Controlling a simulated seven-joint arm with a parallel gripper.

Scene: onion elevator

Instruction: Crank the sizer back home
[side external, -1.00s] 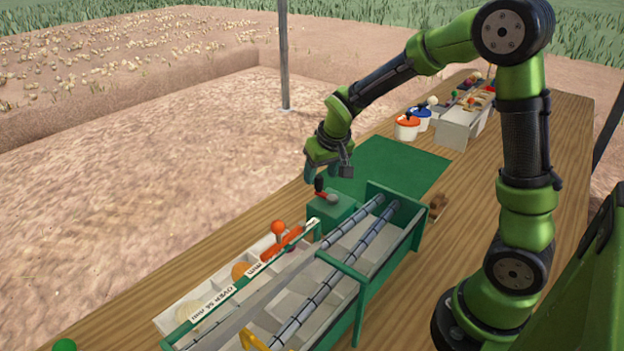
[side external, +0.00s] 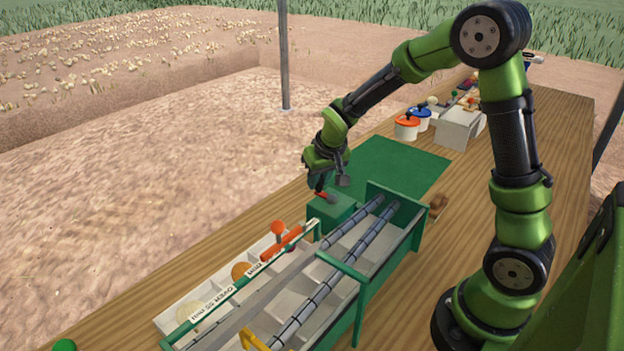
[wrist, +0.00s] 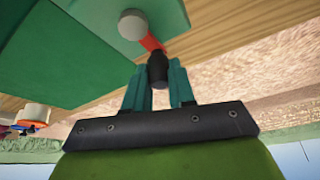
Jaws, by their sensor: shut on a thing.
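The crank has a red arm (side external: 325,194) on a grey hub, on top of the green box (side external: 328,214) at the sizer's far end. Its black handle (wrist: 157,72) stands between my teal fingertips in the wrist view. My gripper (side external: 318,183) is shut on that handle, which my fingers mostly hide in the side view. The sizer (side external: 352,272) is a green frame with long grey segmented rollers over pale bins. A yellow part (side external: 258,342) of it shows at the bottom edge of the side view.
A white divided tray (side external: 180,312) with orange and tan pieces lies along the sizer's left side, under a labelled green rail. A green mat (side external: 400,165) lies behind the box. Orange-lidded (side external: 407,127) and blue-lidded pots stand farther back, beside a pale box (side external: 458,127).

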